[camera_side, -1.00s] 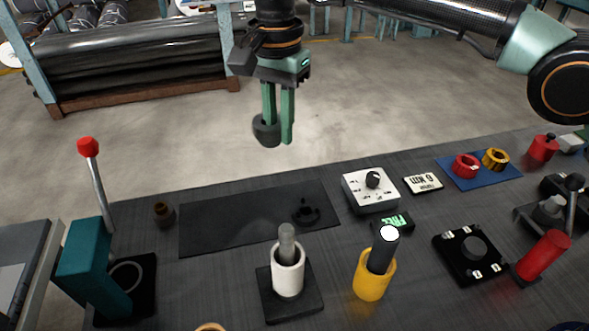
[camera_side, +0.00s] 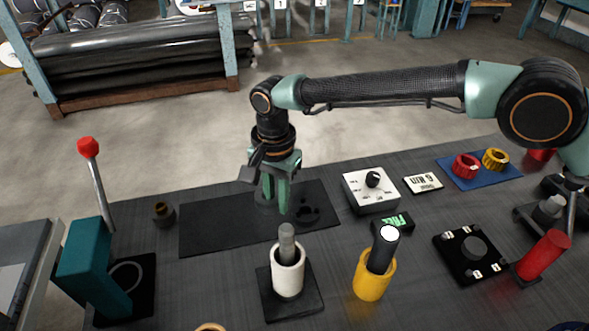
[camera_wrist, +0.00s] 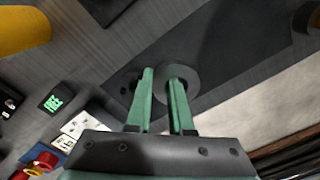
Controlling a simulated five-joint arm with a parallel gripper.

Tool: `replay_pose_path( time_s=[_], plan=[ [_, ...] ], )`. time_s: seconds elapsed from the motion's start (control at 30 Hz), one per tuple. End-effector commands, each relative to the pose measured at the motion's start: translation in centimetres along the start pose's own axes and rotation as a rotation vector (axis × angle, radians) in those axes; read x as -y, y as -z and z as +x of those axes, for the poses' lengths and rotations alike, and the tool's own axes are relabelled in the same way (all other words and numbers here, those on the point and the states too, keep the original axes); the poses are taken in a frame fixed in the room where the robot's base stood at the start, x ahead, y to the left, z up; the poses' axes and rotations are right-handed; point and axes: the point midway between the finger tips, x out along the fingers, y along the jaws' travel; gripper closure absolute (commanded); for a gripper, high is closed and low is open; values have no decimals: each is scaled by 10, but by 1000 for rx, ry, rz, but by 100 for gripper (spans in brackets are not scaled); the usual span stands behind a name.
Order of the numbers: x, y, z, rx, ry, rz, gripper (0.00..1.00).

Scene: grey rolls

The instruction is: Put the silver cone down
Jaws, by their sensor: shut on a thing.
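My gripper (camera_side: 276,203) points down over the dark mat (camera_side: 215,230), its two green fingers shut on a grey round piece, the silver cone (camera_side: 263,197). The cone is partly hidden by the fingers in the side view. In the wrist view my gripper (camera_wrist: 161,75) has the cone (camera_wrist: 191,72) between and beyond its fingertips, seen as a grey disc against the dark mat (camera_wrist: 225,45). The cone is at or just above the mat; I cannot tell whether it touches.
A dark knobbed piece (camera_side: 307,212) is on the mat just right of my gripper. A white cup with a grey rod (camera_side: 288,280) and a yellow cup (camera_side: 372,283) stand in front. A white dial box (camera_side: 370,190) is to the right. The mat's left part is clear.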

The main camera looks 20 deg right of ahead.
Motion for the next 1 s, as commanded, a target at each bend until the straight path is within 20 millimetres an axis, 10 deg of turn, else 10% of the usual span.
replay_pose_path(
  time_s=[0.77, 0.8, 0.83, 1.0],
  plan=[
    [0, 0, 46, 0, 1, 0, 100],
    [0, 0, 46, 0, 0, 0, 65],
    [0, 0, 46, 0, 0, 0, 53],
    [0, 0, 46, 0, 0, 0, 50]
  ],
)
